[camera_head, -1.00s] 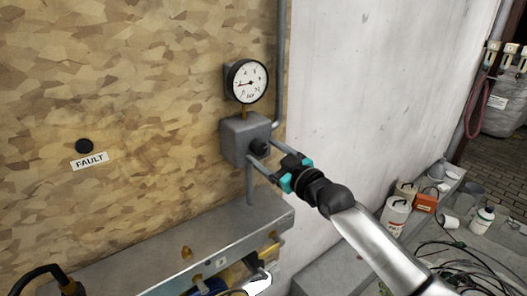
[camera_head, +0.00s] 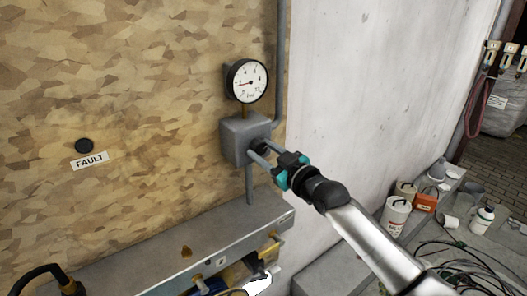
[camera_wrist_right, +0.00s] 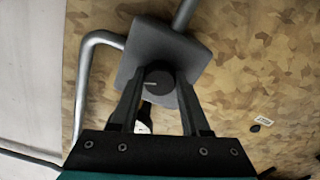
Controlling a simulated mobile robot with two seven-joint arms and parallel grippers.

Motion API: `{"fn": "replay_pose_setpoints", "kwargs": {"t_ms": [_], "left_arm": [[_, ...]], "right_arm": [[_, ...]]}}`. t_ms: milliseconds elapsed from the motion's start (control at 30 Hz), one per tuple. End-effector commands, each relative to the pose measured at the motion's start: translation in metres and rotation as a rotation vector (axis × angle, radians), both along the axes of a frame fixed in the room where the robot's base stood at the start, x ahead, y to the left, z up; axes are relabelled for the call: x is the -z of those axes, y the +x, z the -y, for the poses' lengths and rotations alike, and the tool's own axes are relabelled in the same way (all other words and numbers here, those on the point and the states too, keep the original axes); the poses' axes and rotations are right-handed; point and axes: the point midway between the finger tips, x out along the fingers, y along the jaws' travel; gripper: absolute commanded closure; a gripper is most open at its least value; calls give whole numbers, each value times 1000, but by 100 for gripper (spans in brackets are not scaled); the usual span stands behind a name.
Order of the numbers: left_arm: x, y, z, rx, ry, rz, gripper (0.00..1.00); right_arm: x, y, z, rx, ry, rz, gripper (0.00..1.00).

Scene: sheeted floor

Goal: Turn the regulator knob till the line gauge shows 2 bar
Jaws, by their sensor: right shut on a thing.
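The round white line gauge (camera_head: 247,81) with a black rim sits above the grey regulator block (camera_head: 236,136) in the head view. Its dark needle points left and slightly down; the numbers are too small to read surely. The dark regulator knob (camera_head: 257,148) is on the block's front, partly hidden by my right gripper (camera_head: 261,153). In the wrist view, the knob (camera_wrist_right: 153,86) has a pale line and sits between the fingertips of my right gripper (camera_wrist_right: 159,80), which is shut on it. My left gripper is not in view.
A grey pipe (camera_head: 281,65) runs up beside the gauge. A metal ledge (camera_head: 190,250) with fittings is below the block. A FAULT label (camera_head: 90,160) and black button (camera_head: 84,146) are on the board. Cans, bottles and cables lie at the right.

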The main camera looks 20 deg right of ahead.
Motion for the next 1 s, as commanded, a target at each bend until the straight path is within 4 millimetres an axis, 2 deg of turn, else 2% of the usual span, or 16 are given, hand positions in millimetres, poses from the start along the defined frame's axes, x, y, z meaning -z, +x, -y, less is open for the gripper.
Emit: {"fn": "replay_pose_setpoints", "kwargs": {"t_ms": [33,133,167,367,700,1000], "left_arm": [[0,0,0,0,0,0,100],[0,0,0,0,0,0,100],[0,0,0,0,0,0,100],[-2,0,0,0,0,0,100],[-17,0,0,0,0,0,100],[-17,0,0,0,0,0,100]], "right_arm": [[0,0,0,0,0,-1,88],[0,0,0,0,0,-1,99],[0,0,0,0,0,-1,100],[0,0,0,1,21,-10,100],[-1,0,-1,-1,270,-99,100],[1,0,-1,-1,297,-109,100]]}}
